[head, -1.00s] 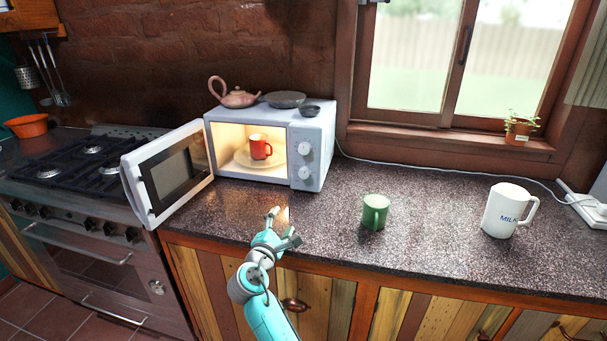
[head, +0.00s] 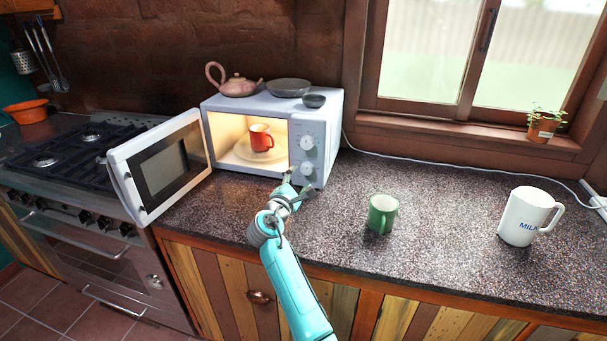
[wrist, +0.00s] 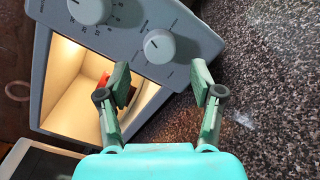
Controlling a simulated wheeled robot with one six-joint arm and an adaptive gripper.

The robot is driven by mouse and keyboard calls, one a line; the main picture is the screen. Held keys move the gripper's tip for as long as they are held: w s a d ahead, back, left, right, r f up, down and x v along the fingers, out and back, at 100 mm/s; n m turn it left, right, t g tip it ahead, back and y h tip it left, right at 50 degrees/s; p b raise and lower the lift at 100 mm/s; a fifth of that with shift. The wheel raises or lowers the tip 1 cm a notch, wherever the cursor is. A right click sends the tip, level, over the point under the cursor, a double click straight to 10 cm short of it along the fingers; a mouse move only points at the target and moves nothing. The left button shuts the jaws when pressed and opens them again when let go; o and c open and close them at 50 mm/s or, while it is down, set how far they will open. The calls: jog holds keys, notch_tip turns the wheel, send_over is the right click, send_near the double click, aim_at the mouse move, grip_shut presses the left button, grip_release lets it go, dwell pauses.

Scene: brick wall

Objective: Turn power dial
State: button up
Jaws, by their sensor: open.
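The white microwave (head: 222,105) stands on the counter with its door (head: 160,168) swung open to the left. Its front panel has an upper dial (head: 307,142) and a lower dial (head: 307,168); the labels are too small to tell which is power. In the wrist view, one dial (wrist: 159,46) lies ahead, between the lines of my fingers, and the other dial (wrist: 89,10) is at the top edge. My gripper (head: 299,187) is open and empty, just in front of and below the lower dial. In the wrist view, its fingers (wrist: 160,80) appear apart from the dial.
A red mug (head: 261,138) stands on the plate inside the lit microwave. A teapot (head: 238,87) and bowls (head: 289,87) are on top. A green mug (head: 382,214) and a white milk jug (head: 525,216) stand to the right. The counter between them is clear.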

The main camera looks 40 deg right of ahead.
aim_at(305, 171)
jog(key=shift+x, duration=2)
jog(key=c, duration=1.1)
